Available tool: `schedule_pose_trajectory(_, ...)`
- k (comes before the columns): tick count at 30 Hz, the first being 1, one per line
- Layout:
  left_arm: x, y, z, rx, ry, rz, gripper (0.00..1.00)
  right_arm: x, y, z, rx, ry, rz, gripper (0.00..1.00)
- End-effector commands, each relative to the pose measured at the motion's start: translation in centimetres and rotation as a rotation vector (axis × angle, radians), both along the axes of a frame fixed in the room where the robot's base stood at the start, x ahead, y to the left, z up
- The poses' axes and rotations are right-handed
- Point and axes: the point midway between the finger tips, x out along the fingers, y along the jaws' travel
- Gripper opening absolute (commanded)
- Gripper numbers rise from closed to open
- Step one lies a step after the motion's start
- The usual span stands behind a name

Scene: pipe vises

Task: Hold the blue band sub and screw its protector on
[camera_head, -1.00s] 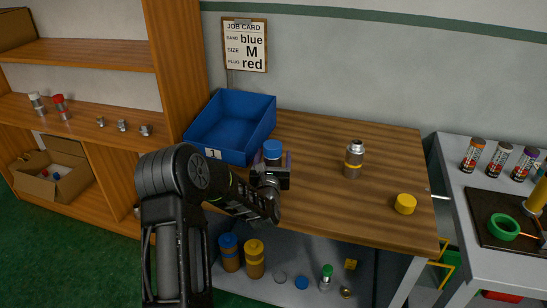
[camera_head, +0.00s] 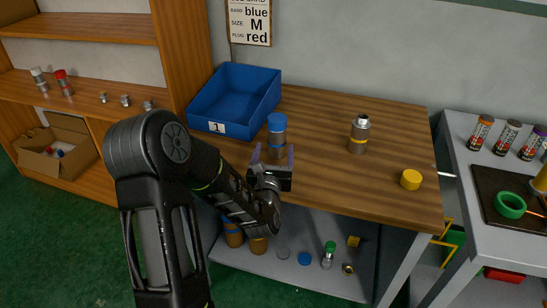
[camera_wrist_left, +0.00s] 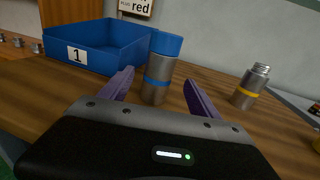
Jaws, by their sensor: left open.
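The blue band sub (camera_head: 278,143) stands upright on the wooden bench, a grey cylinder whose blue band shows in the left wrist view (camera_wrist_left: 157,78). A blue protector (camera_head: 277,121) sits on its top, apparently straight; the thread is hidden under it. My left gripper (camera_head: 274,154) is open on the near side of the sub. In the left wrist view its purple fingers (camera_wrist_left: 160,86) point toward the sub, one to each side, with gaps between them and it. My right gripper is not in view.
A blue bin (camera_head: 235,100) marked 1 stands behind left. A yellow-banded sub (camera_head: 359,135) with bare thread and a yellow cap (camera_head: 411,179) stand to the right on the bench (camera_head: 330,190). The job card (camera_head: 251,20) reads blue, M, red. A lower shelf holds several parts.

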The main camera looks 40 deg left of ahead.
Motion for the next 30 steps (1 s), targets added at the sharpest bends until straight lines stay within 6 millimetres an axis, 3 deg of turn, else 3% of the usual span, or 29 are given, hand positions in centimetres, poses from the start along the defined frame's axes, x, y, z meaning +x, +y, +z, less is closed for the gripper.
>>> schedule_pose_trajectory(6,-1.15,-0.64,0.02,0.001,-0.001,0.001,0.71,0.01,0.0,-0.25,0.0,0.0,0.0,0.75)
schedule_pose_trajectory(30,-1.11,-0.64,0.03,0.0,0.0,0.001,0.71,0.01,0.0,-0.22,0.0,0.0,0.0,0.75)
